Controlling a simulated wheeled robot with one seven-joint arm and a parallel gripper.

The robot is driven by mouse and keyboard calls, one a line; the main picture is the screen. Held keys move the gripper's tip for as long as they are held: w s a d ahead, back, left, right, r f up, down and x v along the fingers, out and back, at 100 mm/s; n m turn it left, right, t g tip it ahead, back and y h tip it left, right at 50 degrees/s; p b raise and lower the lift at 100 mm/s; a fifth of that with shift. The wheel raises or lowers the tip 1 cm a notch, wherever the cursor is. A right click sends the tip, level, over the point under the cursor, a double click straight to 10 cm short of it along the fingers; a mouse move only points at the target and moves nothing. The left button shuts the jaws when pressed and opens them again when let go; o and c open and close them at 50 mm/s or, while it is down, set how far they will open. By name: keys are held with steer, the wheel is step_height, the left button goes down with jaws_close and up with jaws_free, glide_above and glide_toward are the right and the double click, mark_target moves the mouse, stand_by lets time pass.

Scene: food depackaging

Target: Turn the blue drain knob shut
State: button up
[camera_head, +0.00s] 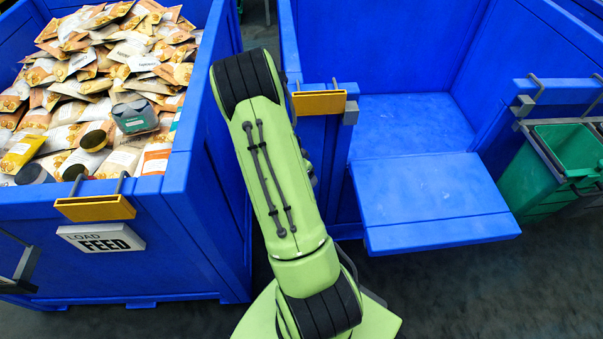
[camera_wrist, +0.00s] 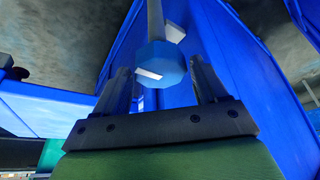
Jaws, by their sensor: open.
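The blue drain knob (camera_wrist: 160,64) shows in the wrist view as a light blue, many-sided disc on a grey stem. A white mark runs from its lower left side, and another white piece shows at its upper right. My gripper (camera_wrist: 159,70) is open, with its two dark fingers on either side of the knob in the picture. Gaps show between the knob and both fingers, and I cannot tell how far ahead of the fingertips it is. In the head view neither the knob nor my gripper can be made out; my green arm fills the middle.
A blue crate (camera_head: 198,215) full of food pouches (camera_head: 100,75) stands at left, with a "LOAD FEED" sign (camera_head: 102,237). A blue crate with a lowered front flap (camera_head: 430,200) stands at right, empty where visible. A green bin (camera_head: 570,150) is at far right. Dark floor shows in front.

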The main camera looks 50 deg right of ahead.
steer(key=p+v, duration=0.5)
steer(key=v, duration=1)
steer(key=shift+r, duration=0.25)
steer(key=shift+a, duration=0.15)
